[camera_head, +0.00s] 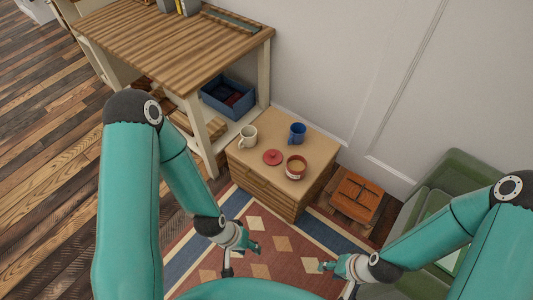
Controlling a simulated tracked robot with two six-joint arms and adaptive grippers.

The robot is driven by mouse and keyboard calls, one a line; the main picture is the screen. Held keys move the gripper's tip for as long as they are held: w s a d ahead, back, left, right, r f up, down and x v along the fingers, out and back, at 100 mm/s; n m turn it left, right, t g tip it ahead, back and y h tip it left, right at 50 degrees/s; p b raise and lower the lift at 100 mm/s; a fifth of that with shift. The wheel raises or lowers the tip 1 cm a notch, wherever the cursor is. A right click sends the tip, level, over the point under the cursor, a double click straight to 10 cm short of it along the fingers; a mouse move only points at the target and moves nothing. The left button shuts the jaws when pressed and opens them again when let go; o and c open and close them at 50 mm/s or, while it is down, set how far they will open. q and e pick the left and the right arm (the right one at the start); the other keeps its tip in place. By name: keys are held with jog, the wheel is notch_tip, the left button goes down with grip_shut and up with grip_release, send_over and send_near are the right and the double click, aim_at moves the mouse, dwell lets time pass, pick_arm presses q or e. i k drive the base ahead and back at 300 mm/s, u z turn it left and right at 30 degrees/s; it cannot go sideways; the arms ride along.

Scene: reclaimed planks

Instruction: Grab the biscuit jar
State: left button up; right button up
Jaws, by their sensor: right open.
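The biscuit jar appears to be the round red-and-white jar (296,167) standing open on top of a small wooden cabinet (262,176), with tan contents visible. A flat red lid (273,157) with a knob lies just left of it on the same top. My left gripper (241,260) hangs over the rug, in front of the cabinet and lower left of the jar in the picture; its fingers are apart and empty. My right gripper (337,279) is open and empty, lower right of the jar in the picture. Neither touches the jar.
A cream mug (248,137) and a blue mug (297,133) stand behind the lid and jar. A wooden workbench (165,40) with a blue crate (228,97) on its shelf is at left. An orange-brown stool-like item (356,195) and green armchair (455,178) are at right.

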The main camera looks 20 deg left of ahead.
aim_at(296, 165)
jog(key=u, duration=0.4)
jog(key=i, duration=0.85)
jog(key=u, duration=0.5)
